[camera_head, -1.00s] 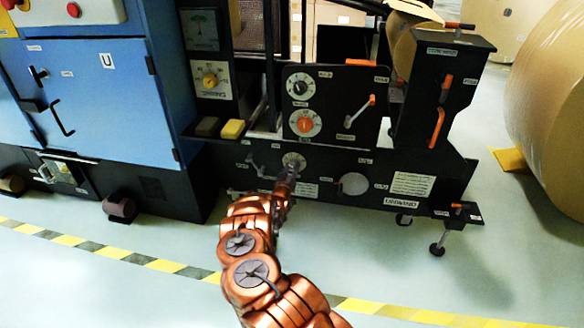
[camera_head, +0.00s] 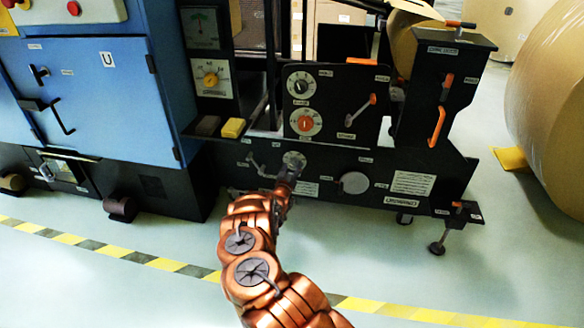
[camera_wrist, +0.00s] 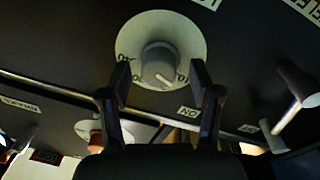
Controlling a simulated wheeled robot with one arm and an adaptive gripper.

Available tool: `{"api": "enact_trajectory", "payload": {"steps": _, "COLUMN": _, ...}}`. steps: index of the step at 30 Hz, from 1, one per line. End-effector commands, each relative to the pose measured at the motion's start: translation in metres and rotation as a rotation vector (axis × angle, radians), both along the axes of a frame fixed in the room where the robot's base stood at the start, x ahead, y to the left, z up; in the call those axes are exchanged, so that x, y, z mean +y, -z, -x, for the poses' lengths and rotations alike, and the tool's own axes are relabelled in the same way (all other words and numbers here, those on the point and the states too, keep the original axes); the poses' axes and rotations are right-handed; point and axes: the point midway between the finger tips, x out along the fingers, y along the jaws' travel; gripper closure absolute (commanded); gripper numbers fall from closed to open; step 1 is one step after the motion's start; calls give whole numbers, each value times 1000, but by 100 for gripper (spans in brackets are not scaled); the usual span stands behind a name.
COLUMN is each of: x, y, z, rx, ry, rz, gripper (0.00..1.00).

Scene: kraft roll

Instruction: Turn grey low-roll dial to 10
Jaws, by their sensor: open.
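The grey low-roll dial (camera_head: 293,160) is a round light scale plate on the lower black panel, partly hidden behind my gripper in the head view. In the wrist view its grey knob (camera_wrist: 159,62) stands at the centre of the plate, with a white pointer mark toward the lower right, near a partly covered figure. My gripper (camera_wrist: 160,82) is open, its two dark fingers at the lower left and lower right of the knob. The fingertips seem close to the knob; whether they touch it I cannot tell. The gripper also shows in the head view (camera_head: 290,172).
An orange dial (camera_head: 305,123) and a black dial (camera_head: 301,86) sit above on the upper panel. A lever (camera_head: 261,168) is just left and a round grey disc (camera_head: 354,183) right of my gripper. Open floor lies in front.

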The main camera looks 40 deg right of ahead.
Motion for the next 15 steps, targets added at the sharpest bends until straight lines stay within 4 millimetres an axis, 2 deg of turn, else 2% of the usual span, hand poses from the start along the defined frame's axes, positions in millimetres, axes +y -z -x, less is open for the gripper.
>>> {"api": "enact_trajectory", "payload": {"steps": 15, "x": 39, "y": 4, "z": 23, "rx": 3, "ry": -1, "rz": -4, "gripper": 37}}
